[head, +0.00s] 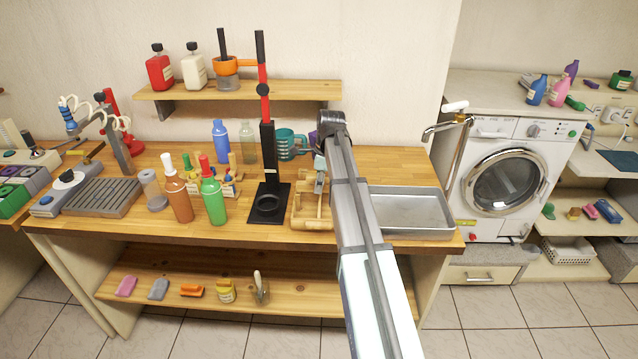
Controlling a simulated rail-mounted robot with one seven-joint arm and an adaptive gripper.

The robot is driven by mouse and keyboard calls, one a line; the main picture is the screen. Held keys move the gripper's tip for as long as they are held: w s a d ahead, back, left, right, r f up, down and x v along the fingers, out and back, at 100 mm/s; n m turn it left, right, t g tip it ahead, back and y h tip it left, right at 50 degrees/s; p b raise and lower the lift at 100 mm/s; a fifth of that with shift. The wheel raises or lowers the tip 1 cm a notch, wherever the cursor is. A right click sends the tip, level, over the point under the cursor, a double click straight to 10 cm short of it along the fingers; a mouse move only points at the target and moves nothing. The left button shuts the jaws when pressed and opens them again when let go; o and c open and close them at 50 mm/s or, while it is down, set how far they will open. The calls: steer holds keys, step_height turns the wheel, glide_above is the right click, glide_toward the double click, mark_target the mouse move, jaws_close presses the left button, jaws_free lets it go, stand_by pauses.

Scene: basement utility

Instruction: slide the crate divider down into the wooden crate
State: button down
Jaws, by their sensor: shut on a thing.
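The wooden crate (300,223) stands on the wooden workbench, left of the metal tray and right of the black stand. My arm crosses in front of the crate's right side and hides part of it. My gripper (320,188) is small in the head view, pointing down at the crate and partly covered by my arm. It is shut on the crate divider, a light wooden piece (321,204) that shows just below the fingers, at the crate's opening. The divider's colour blends with the crate, so I cannot tell how far inside it is or whether it touches the walls.
A black stand with a tall red-and-black post (266,130) rises close left of the crate. A teal slotted cup (288,145) is behind it. A metal tray (412,212) lies right of my arm. Green (213,203) and brown (178,199) bottles stand further left.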

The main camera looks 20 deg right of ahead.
steer(key=shift+f, duration=0.6)
steer(key=shift+f, duration=0.7)
steer(key=c, duration=0.9)
jaws_free()
steer(key=shift+r, duration=0.1)
steer(key=r, duration=0.4)
steer(key=d+r, duration=0.1)
steer(key=r, duration=0.2)
steer(key=s+r, duration=0.1)
steer(key=r, duration=0.3)
steer(key=shift+d+r, duration=0.35)
